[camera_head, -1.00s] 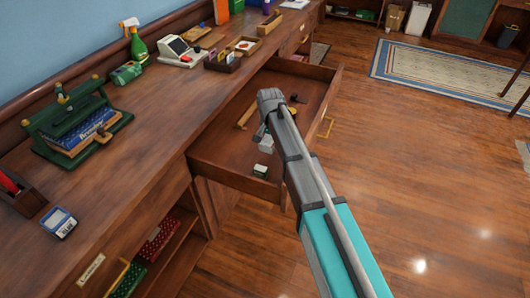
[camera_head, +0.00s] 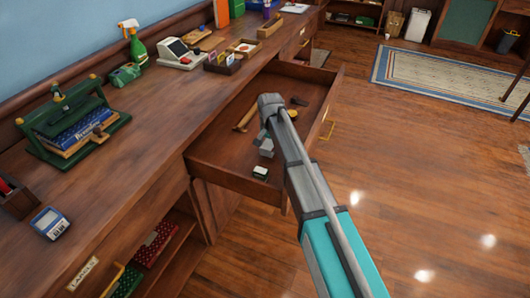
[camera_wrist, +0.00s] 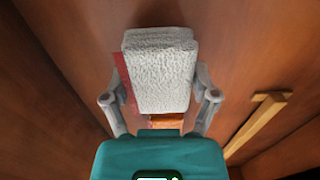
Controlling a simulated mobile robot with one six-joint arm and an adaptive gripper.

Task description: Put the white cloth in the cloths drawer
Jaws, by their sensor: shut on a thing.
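The white cloth (camera_wrist: 160,70) is a thick, folded, textured block between the two fingers of my gripper (camera_wrist: 160,100) in the wrist view. A red strip (camera_wrist: 124,80) shows along its left side; I cannot tell if it is part of the cloth. My gripper (camera_head: 266,146) is shut on the cloth and points down over the pulled-out wooden drawer (camera_head: 222,175) in the head view. There the arm hides much of the gripper and cloth. I cannot tell whether the cloth touches the drawer floor.
The drawer holds a tan wooden tool (camera_head: 246,117), a small white-and-green block (camera_head: 260,172) and a dark item (camera_head: 298,101). The counter carries a green spray bottle (camera_head: 137,48), a card reader (camera_head: 181,52) and a green press (camera_head: 75,125). Open floor lies to the right.

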